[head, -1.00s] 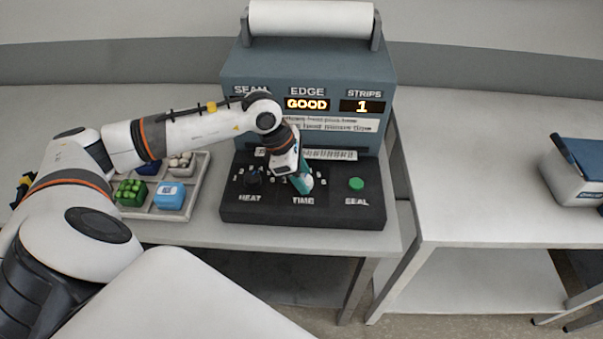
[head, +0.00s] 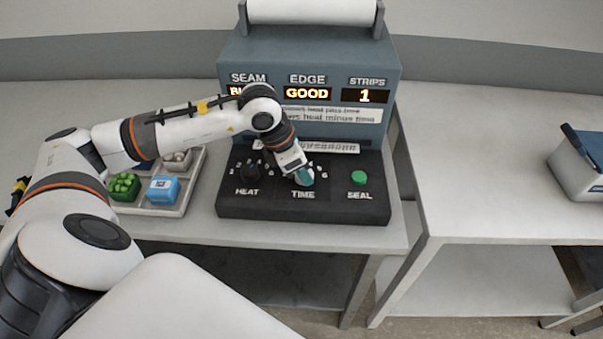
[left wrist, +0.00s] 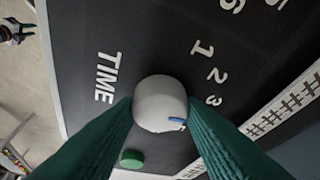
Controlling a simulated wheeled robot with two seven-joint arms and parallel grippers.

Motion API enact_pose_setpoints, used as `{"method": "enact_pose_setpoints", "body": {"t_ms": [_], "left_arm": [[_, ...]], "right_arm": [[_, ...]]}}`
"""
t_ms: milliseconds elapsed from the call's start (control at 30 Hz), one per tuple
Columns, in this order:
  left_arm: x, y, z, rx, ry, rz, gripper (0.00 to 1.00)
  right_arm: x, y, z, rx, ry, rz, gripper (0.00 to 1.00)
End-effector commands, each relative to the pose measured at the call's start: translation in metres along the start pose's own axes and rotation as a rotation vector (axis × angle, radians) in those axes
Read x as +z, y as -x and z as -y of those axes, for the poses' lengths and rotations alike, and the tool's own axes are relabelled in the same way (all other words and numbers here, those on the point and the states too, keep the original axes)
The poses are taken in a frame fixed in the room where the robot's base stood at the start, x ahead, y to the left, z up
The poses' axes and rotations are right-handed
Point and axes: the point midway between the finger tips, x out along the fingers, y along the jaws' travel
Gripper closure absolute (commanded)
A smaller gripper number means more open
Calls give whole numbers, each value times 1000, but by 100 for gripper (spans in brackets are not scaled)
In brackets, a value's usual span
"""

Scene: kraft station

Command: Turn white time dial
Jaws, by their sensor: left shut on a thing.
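The white time dial (left wrist: 160,104) is a round knob on the black control panel (head: 340,208), above the TIME label and beside the numbers 1, 2 and 3 in the left wrist view. A blue mark shows on its edge there. My left gripper (head: 304,178) is shut on the dial, with one green finger on each side of it. In the head view the gripper hides most of the dial.
The black heat dial (head: 251,173) is left of the time dial and the green seal button (head: 358,178) is right. The display reads EDGE GOOD and STRIPS 1; SEAM is partly hidden. A tray (head: 178,210) holding a green and a blue item stands left.

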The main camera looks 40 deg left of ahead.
Motion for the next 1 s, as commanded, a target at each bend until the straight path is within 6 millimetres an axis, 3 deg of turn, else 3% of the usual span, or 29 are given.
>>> {"method": "enact_pose_setpoints", "body": {"t_ms": [233,800,833,933,1000], "left_arm": [[0,-2,0,-43,101,-2,86],[0,0,-1,-58,140,0,86],[0,0,-1,-58,140,0,60],[0,0,-1,-58,139,0,44],[0,0,-1,-58,139,0,42]], "right_arm": [[-1,-16,0,0,0,1,64],[-1,-18,0,-1,0,2,64],[-1,-18,0,-1,0,2,64],[-1,-18,0,-1,0,2,64],[-1,-18,0,-1,0,2,64]]}}
